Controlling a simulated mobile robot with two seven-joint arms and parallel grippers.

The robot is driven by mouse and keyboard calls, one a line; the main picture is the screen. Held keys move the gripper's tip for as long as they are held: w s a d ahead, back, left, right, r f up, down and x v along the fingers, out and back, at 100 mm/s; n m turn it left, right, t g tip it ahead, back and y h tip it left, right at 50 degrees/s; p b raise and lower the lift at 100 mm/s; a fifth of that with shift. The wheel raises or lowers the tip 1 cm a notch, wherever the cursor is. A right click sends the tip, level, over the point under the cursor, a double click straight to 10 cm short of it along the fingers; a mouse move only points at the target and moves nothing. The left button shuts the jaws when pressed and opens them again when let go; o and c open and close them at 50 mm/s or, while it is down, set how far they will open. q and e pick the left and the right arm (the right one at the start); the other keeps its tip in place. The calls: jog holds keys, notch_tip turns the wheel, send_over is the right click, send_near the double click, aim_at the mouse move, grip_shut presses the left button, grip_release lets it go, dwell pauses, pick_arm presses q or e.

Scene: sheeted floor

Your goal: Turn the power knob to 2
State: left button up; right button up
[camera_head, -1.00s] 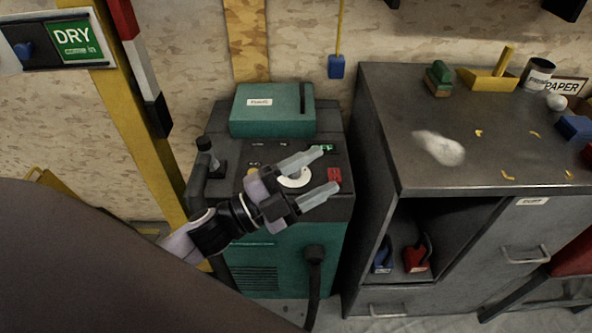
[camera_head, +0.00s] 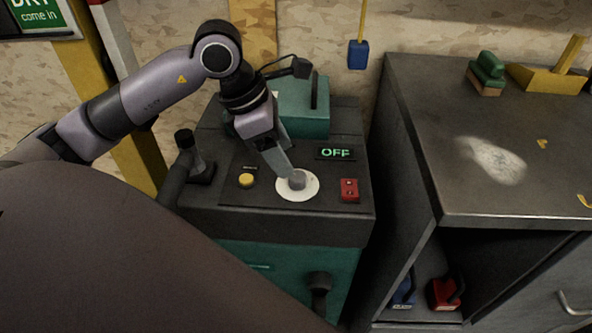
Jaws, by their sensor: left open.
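The grey power knob (camera_head: 297,180) stands on a round white dial (camera_head: 299,192) on the dark top panel of a green machine (camera_head: 290,258). A display (camera_head: 335,153) behind it reads OFF in green. My left gripper (camera_head: 286,167) comes down over the panel from behind the dial, fingers pointing at the knob. It is open, and its fingertips are at the knob. One finger partly hides the other, and I cannot tell whether they touch the knob. My right gripper is not in view.
A yellow button (camera_head: 246,180) is left of the dial and a red switch (camera_head: 349,189) is right of it. A black handle (camera_head: 188,152) rises at the panel's left. A teal box (camera_head: 305,107) stands behind. A grey workbench (camera_head: 440,150) is at the right.

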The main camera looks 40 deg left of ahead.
aim_at(296, 176)
pick_arm(q)
jog(key=shift+x, duration=2.75)
jog(key=c, duration=1)
